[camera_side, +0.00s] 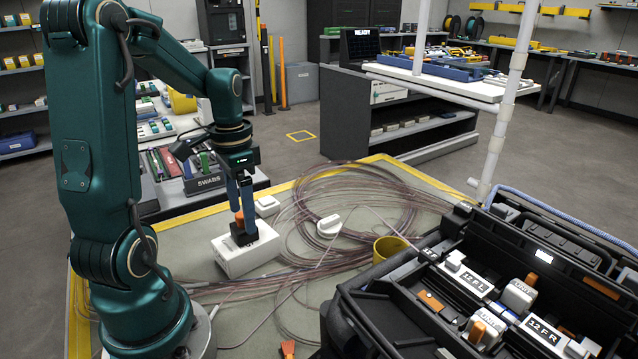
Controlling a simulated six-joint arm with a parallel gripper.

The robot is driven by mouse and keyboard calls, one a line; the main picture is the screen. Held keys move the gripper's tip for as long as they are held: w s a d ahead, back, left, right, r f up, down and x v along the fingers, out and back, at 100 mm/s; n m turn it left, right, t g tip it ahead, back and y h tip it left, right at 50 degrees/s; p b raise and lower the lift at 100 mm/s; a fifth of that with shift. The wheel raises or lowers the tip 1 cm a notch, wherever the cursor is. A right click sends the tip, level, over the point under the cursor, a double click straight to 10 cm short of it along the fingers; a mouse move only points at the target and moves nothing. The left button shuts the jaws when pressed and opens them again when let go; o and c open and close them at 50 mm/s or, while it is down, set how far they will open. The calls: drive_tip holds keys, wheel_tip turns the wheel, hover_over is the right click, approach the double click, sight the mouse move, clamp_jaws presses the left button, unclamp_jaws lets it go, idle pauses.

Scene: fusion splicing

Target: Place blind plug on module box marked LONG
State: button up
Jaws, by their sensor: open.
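My gripper (243,228) points down over a white box (230,262) on the work mat, its blue fingers open. An orange piece (239,217) shows at the fingertips, above a dark base on the box; it may be the blind plug. I cannot tell whether the fingers touch it. A black case (365,320) at the lower right holds white modules. One label reads like "12 F L" (474,285), another "12 F R" (543,333). Orange plugs stand near them (531,279) (477,331). I cannot read LONG on any module.
Loose coils of thin reddish cable (365,195) cover much of the mat. A yellow cup (390,247) stands beside the case. A small white part (329,225) and a white block (267,206) lie near the box. A white pole (503,110) rises behind the case.

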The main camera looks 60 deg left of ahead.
wheel_tip(320, 180, up, 9)
drive_tip(key=shift+f, duration=0.2)
drive_tip(key=s+d+t, duration=0.1)
drive_tip(key=d+t, duration=0.1)
drive_tip(key=d, duration=0.6)
drive_tip(key=s+d+f+t, duration=0.1)
drive_tip(key=d+t, duration=0.2)
drive_tip(key=d, duration=0.6)
drive_tip(key=shift+s+f+t, duration=0.3)
drive_tip(key=shift+s, duration=0.1)
